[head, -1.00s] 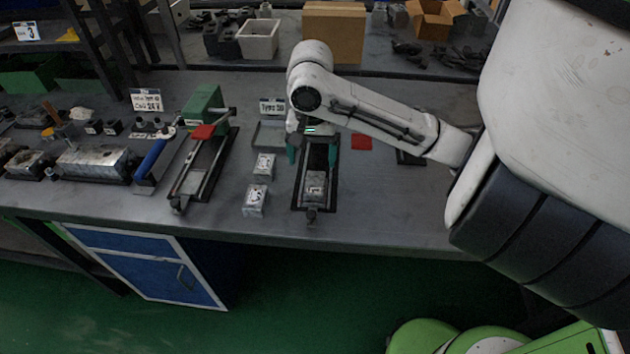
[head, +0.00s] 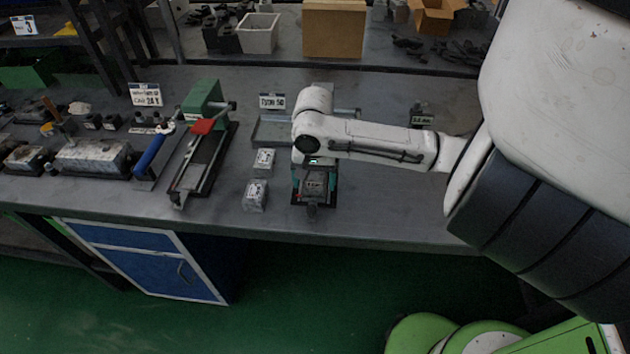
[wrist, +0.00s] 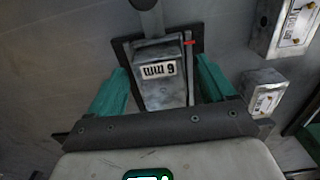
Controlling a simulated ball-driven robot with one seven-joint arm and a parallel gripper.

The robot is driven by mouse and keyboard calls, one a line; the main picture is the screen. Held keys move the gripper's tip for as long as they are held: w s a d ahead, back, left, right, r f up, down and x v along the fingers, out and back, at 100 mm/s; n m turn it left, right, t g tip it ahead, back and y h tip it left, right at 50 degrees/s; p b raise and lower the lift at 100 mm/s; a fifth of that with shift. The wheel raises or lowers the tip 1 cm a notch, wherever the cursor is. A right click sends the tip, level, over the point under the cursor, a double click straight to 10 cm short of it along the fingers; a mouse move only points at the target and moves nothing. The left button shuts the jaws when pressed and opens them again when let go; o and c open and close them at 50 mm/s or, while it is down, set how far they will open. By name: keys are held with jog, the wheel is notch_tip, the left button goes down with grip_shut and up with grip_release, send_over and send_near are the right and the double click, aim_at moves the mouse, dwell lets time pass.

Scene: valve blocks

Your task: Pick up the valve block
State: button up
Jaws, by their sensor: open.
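A grey metal valve block (head: 313,187) with a white label sits in a dark-framed fixture (head: 312,207) near the table's front edge. In the wrist view the block (wrist: 160,88) lies between my green fingers, its label facing the camera. My gripper (head: 315,181) points down over the block, open, with one finger on each side of it. A gap shows beside the block in the wrist view (wrist: 162,80). Two more labelled grey blocks stand on the table to the left, one farther back (head: 263,161) and one nearer (head: 255,195); parts of both show at the right in the wrist view.
A green and grey vise with a red piece (head: 203,127) stands to the left. A "Type" sign (head: 272,101) and a metal frame lie behind the blocks. Table right of the fixture (head: 400,205) is clear. A cardboard box (head: 334,30) stands at the back.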

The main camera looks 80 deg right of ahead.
aim_at(314, 182)
jog(key=shift+c, duration=0.3)
jog(key=c, duration=1.4)
jog(key=shift+r, duration=0.1)
notch_tip(314, 182, up, 10)
